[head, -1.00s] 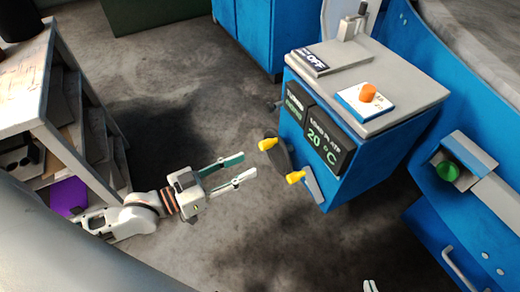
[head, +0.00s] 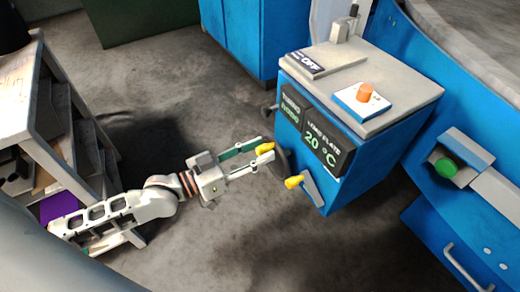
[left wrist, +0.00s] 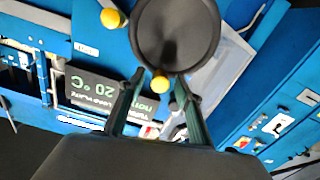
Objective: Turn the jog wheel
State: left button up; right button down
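The jog wheel (head: 284,161) is a dark disc on the near face of the blue machine, with a yellow handle knob (head: 264,149) on its rim. In the left wrist view the round wheel (left wrist: 178,32) fills the top middle, and its yellow knob (left wrist: 160,84) lies between my fingers. My left gripper (head: 262,149) reaches in from the left with its fingertips at the knob. The fingers are apart, with a gap beside the knob in the left wrist view. My right gripper is out of view.
A second yellow knob (head: 294,182) sits on a grey lever (head: 312,187) close below the wheel. The machine's display (head: 321,140) reads 20 °C. An orange knob (head: 365,93) is on top, and a green button (head: 446,168) is farther right. A shelf (head: 50,130) stands at left.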

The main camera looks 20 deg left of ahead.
pick_arm(q)
jog(key=shift+w+d, duration=0.15)
jog(key=shift+w, duration=0.05)
grip_shut()
